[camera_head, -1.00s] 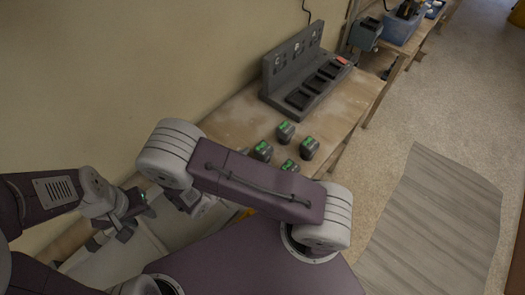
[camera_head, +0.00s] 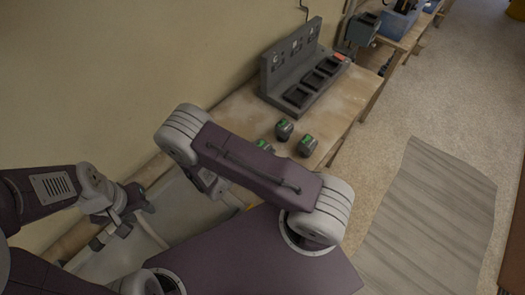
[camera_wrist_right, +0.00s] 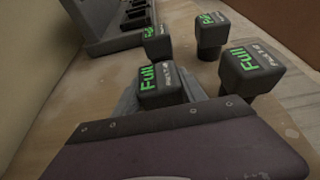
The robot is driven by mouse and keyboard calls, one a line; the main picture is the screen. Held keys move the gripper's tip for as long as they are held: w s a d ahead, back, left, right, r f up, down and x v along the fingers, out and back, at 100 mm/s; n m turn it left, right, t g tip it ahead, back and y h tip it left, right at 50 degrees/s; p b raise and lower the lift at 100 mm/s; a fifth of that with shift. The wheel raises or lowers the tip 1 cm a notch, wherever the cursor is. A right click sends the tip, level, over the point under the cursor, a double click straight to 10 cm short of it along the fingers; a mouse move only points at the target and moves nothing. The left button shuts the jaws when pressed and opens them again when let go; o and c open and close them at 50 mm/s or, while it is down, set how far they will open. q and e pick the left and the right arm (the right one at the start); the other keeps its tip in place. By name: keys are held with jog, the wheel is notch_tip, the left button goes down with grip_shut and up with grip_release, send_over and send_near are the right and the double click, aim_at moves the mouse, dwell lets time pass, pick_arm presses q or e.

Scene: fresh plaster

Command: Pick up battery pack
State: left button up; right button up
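Several dark battery packs with green "Full" labels stand on the worktable. In the head view, one (camera_head: 284,129) is behind, one (camera_head: 307,146) is to the right, and another (camera_head: 264,145) is partly covered by my right forearm. In the right wrist view, the nearest pack (camera_wrist_right: 162,86) has grey finger-like parts of my right gripper (camera_wrist_right: 160,102) beside it; contact and closure are unclear. Another pack (camera_wrist_right: 250,68) stands to the right. In the head view my right fingertips are hidden. My left gripper (camera_head: 130,206) is far left, away from the packs; its finger gap is unclear.
A grey charger with several dark slots (camera_head: 300,95) stands at the back of the wooden worktable (camera_head: 235,117), against the wall. A bluish bin (camera_head: 398,28) is on a farther bench. Open floor and a grey wood-look mat (camera_head: 430,215) lie to the right.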

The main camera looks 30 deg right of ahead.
grip_shut()
jog(key=shift+r, duration=0.15)
notch_tip(320, 180, up, 10)
jog(key=shift+f, duration=0.1)
dwell(0.3)
